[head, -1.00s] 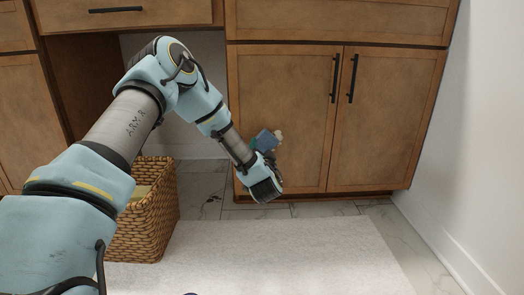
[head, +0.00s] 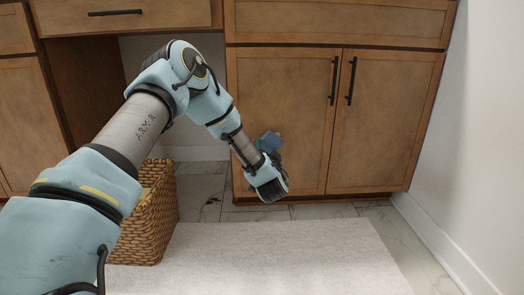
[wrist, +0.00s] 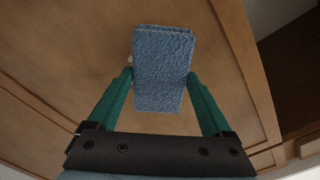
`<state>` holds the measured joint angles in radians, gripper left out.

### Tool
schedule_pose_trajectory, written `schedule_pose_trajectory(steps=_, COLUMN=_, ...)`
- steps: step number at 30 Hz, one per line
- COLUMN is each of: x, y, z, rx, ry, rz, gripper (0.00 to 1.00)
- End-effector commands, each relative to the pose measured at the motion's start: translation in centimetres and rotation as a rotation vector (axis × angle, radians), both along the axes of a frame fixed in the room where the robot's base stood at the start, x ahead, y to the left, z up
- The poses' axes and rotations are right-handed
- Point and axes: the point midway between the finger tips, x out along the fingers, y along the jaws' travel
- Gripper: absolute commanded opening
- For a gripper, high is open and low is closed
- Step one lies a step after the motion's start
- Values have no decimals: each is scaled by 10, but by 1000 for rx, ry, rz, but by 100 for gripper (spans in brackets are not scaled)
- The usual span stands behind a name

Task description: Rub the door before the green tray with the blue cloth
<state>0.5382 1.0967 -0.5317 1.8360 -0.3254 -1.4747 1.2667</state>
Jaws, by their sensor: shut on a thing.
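The blue cloth (head: 270,141) is a folded, textured pad. My gripper (wrist: 161,88) is shut on it, with a green finger on each side of the cloth (wrist: 163,70). In the head view my gripper (head: 266,153) is at the lower part of the left wooden cabinet door (head: 285,90). The cloth is at the door's face; I cannot tell if it touches. The door panel (wrist: 85,50) fills much of the wrist view. A small pale spot (wrist: 130,60) shows just left of the cloth there. No green tray is in view.
The right cabinet door (head: 385,120) is beside it, and both have black handles. A wicker basket (head: 150,225) stands left, under my arm. A white rug (head: 270,255) lies on the tiled floor. A white wall (head: 480,130) bounds the right.

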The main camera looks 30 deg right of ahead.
Motion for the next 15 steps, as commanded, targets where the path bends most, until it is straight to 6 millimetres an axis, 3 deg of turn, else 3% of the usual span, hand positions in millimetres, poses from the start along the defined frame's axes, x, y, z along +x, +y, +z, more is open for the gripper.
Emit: schedule_pose_trajectory(steps=15, x=-11, y=-23, z=1, rx=-1, ry=0, rz=-1, gripper=39)
